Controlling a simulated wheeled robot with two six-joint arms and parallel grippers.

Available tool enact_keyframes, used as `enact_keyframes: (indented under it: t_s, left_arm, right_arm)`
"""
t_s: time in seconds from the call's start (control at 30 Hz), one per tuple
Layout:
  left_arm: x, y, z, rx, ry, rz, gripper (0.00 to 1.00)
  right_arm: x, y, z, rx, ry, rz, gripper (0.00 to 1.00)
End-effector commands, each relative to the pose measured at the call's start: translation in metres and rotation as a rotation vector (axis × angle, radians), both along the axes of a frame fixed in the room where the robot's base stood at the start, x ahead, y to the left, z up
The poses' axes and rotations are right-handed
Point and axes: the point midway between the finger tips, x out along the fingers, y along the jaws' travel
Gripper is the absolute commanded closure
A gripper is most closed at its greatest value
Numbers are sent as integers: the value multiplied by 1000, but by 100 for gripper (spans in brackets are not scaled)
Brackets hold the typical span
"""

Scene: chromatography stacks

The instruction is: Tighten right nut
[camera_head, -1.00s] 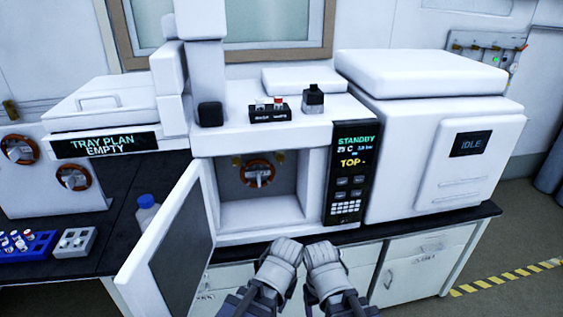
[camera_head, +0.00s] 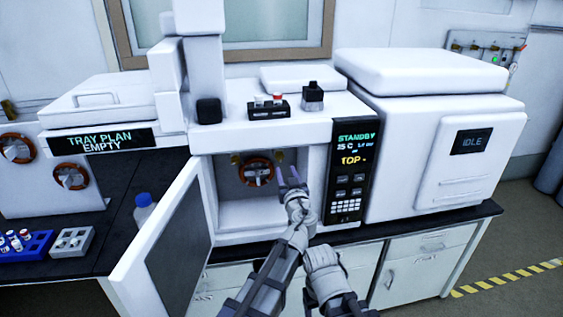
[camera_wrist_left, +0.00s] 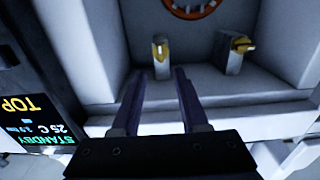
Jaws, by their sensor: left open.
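The right nut is a small brass fitting (camera_head: 279,156) at the upper back of the open oven chamber. In the left wrist view, which is turned upside down, the nut (camera_wrist_left: 160,46) sits on a pale block. My left gripper (camera_head: 287,171) reaches into the chamber. Its two dark fingers (camera_wrist_left: 158,76) are open and empty, with the nut ahead of the gap between them and apart from them. A second brass nut (camera_head: 235,159) is on the left side and also shows in the wrist view (camera_wrist_left: 238,45). My right gripper (camera_head: 322,258) is low in front of the bench; its fingers cannot be made out.
An orange-brown coil (camera_head: 257,171) hangs between the nuts. The oven door (camera_head: 178,240) stands open to the left. The control panel (camera_head: 351,170) borders the chamber on the right.

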Motion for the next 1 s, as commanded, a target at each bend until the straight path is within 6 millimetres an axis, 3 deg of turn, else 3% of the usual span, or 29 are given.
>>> enact_keyframes:
  t_s: [0.27, 0.63, 1.0]
  left_arm:
    - [17, 5, 0, 1, 1, 4, 56]
    - [69, 20, 0, 0, 2, 4, 56]
    - [74, 23, 0, 0, 2, 3, 58]
  right_arm:
    - [0, 0, 0, 0, 0, 0, 30]
    - [0, 0, 0, 0, 0, 0, 30]
    - [0, 0, 0, 0, 0, 0, 30]
